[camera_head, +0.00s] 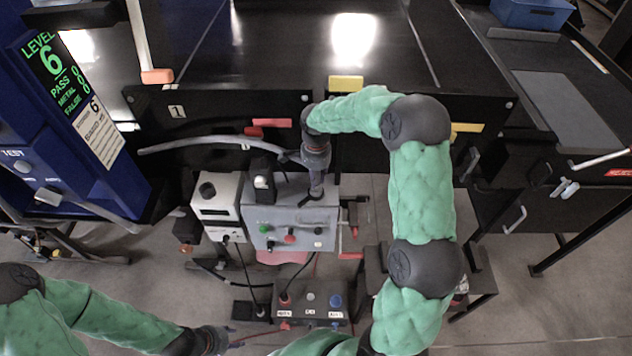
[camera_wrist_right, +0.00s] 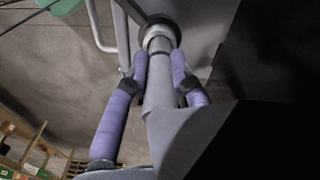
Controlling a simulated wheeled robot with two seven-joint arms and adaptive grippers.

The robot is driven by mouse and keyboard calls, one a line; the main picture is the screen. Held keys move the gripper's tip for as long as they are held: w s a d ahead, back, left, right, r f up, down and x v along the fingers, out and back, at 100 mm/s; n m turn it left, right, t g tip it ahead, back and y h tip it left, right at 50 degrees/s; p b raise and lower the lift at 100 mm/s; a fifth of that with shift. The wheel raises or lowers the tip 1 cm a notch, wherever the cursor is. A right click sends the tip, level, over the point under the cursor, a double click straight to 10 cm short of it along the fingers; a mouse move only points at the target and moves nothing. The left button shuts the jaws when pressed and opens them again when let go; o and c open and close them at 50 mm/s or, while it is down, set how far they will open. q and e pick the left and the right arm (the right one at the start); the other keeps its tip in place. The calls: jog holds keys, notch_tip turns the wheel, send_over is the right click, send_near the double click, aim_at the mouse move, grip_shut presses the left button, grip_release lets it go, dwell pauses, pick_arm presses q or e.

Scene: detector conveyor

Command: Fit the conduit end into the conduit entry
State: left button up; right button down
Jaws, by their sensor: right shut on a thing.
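The grey conduit (camera_head: 215,141) runs from the left along the conveyor's front to my right gripper (camera_head: 314,185). In the right wrist view, the purple-padded fingers of this gripper (camera_wrist_right: 158,85) are shut on the pale grey conduit end (camera_wrist_right: 158,92). The far tip of the held piece meets a dark round collar (camera_wrist_right: 158,30), which looks like the conduit entry; I cannot tell whether the tip is inside it or just in front. In the head view the gripper hides this spot, above the grey control box (camera_head: 290,217). My left gripper (camera_head: 212,340) is low at the left, its fingers unclear.
A white box with a dark knob (camera_head: 216,205) stands left of the control box. A button box (camera_head: 310,302) is below it. The blue detector cabinet (camera_head: 75,120) is at the left, the black conveyor (camera_head: 290,45) behind. A red crank handle (camera_head: 350,245) sticks out at the right.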

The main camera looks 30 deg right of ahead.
notch_tip(320, 180, down, 3)
jog(key=shift+r, duration=0.15)
jog(key=shift+f, duration=0.2)
jog(key=c, duration=1.1)
grip_release()
jog(key=shift+r, duration=0.1)
jog(key=shift+r, duration=0.15)
jog(key=shift+r, duration=0.3)
notch_tip(320, 180, up, 11)
jog(key=shift+r, duration=0.2)
